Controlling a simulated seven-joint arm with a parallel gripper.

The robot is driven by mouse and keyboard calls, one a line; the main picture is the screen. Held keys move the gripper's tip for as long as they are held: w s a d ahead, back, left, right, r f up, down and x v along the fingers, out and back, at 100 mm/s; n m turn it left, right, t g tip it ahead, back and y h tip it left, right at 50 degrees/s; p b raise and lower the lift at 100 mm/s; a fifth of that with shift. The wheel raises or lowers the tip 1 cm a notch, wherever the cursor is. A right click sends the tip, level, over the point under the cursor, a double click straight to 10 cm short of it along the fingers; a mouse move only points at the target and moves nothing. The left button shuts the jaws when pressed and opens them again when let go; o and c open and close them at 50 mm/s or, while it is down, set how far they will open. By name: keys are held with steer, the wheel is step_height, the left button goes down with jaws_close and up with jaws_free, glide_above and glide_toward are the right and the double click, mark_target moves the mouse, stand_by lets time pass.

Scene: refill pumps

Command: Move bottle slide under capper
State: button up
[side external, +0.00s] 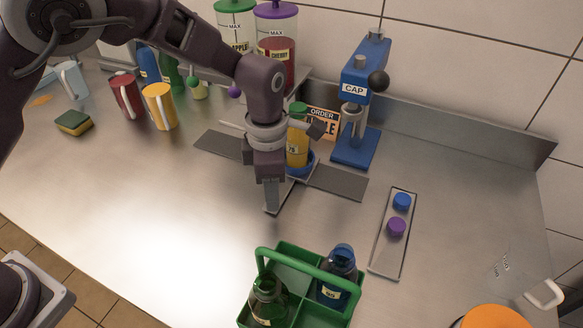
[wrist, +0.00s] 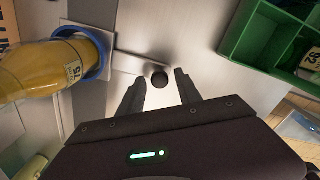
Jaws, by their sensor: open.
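The bottle slide (wrist: 92,100) is a pale carriage with a blue ring, and a yellow bottle (side external: 297,150) stands in it. The bottle also shows in the wrist view (wrist: 45,70). The slide sits on a grey rail (side external: 340,183), to the left of the blue capper (side external: 355,90) marked CAP. My gripper (side external: 272,202) is open in front of the slide. My arm partly hides the slide in the side view.
A green carrier (side external: 262,262) with bottles stands at the front. A narrow tray (side external: 385,258) with a blue and a purple cap lies at right. An ORDER sign (side external: 322,115) stands behind the rail. Mugs and a sponge (side external: 74,122) are at left.

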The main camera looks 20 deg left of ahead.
jaws_close()
steer(key=shift+d, duration=5.3)
steer(key=shift+o, duration=1)
jaws_free()
step_height(320, 180, up, 7)
